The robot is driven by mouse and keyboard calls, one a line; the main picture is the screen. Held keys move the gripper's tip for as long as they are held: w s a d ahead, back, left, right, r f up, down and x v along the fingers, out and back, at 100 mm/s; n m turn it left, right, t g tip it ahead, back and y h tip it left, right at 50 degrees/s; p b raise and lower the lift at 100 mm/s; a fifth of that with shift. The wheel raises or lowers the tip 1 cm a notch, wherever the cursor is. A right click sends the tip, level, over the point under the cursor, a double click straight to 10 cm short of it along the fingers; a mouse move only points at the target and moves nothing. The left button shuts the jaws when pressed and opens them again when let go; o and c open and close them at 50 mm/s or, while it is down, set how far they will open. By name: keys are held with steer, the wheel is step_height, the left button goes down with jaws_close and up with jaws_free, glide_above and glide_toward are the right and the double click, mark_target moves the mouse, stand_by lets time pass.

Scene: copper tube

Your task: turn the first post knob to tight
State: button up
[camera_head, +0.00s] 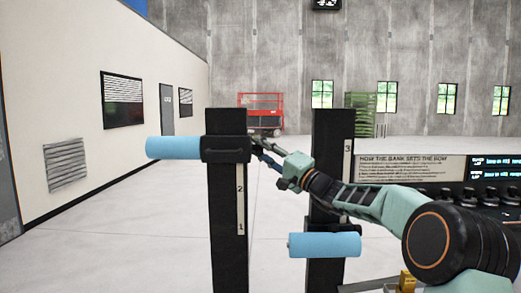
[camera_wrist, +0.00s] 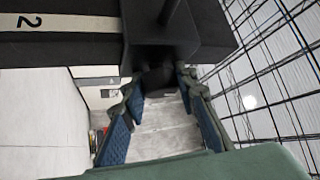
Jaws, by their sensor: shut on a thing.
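The left black post (camera_head: 227,205) stands upright with a numbered white scale. A black collar (camera_head: 226,150) sits high on it, above the mark 2, with a blue cylinder (camera_head: 173,147) reaching left. My gripper (camera_head: 262,148) is at the collar's right side. In the wrist view my gripper (camera_wrist: 160,84) has its two blue-padded fingers on either side of a dark round knob (camera_wrist: 157,76) and is shut on it. The knob sits against the dark collar block (camera_wrist: 160,40). Its far face and any tight mark are hidden.
A second black post (camera_head: 325,175) stands to the right, behind my arm, with a lower blue cylinder (camera_head: 324,245). A sign board (camera_head: 412,170) and a dark panel with knobs (camera_head: 492,180) are further right. The floor at left is clear.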

steer(key=shift+r+m, duration=0.15)
steer(key=shift+m, duration=0.15)
steer(key=m+h+p, duration=0.2)
steer(key=p, duration=0.1)
steer(key=shift+r+g, duration=0.3)
steer(key=m+g+h+p, duration=0.1)
steer(key=m+p, duration=0.1)
steer(key=p, duration=0.2)
steer(key=shift+r+h+p, duration=0.2)
steer(key=shift+h+p, duration=0.1)
steer(key=shift+h, duration=0.1)
steer(key=m+g+h+p, duration=0.1)
steer(key=m+p, duration=0.1)
steer(key=p, duration=0.2)
steer(key=shift+p, duration=0.4)
steer(key=shift+f+m+g+h+p, duration=0.1)
steer(key=shift+m+g+h+p, duration=0.4)
steer(key=shift+p, duration=0.6)
steer(key=m+g, duration=0.1)
steer(key=g+p, duration=0.1)
steer(key=shift+f+m+g+h, duration=0.3)
steer(key=shift+m, duration=0.1)
steer(key=shift+m+g, duration=0.4)
steer(key=shift+g, duration=0.1)
steer(key=shift+h, duration=0.3)
